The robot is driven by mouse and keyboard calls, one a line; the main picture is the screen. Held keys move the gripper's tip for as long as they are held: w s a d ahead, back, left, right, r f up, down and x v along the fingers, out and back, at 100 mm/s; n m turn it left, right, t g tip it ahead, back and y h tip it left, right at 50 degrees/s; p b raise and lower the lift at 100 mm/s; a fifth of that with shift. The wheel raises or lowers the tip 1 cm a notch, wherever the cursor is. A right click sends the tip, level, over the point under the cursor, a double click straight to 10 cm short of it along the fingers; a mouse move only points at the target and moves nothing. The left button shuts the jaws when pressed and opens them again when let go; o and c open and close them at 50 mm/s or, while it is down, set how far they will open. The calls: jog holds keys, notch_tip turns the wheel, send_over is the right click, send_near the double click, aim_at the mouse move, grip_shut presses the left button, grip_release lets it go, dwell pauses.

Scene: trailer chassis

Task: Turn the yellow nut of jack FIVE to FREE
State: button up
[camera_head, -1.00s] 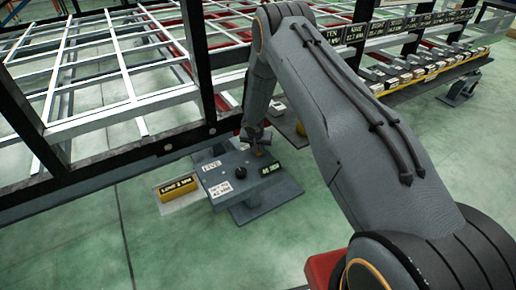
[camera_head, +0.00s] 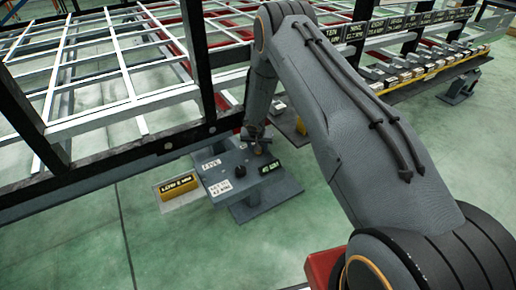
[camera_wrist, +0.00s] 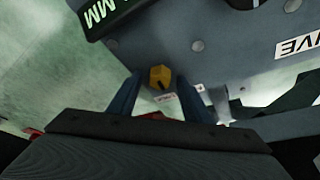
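The jack marked FIVE (camera_head: 222,169) is a grey box with a black knob (camera_head: 240,171) on top, in the middle of the head view. In the wrist view, its yellow nut (camera_wrist: 160,75) is a small hex piece with a dark notch. My gripper (camera_wrist: 159,80) is open, with one blue finger to each side of the nut and a visible gap at both sides. I cannot tell how far down the fingertips reach. A small white label beside the nut is partly hidden by a finger. In the head view my gripper (camera_head: 258,143) mostly covers the nut.
A dark display with green characters (camera_head: 270,167) stands at the jack's right edge; it also shows in the wrist view (camera_wrist: 112,12). A yellow block (camera_head: 178,187) lies left of the jack. The trailer frame (camera_head: 110,165) passes close behind. The green floor in front is clear.

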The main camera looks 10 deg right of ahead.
jog(key=p+v, duration=0.1)
jog(key=v, duration=0.6)
jog(key=shift+r+p, duration=0.35)
jog(key=shift+s, duration=0.1)
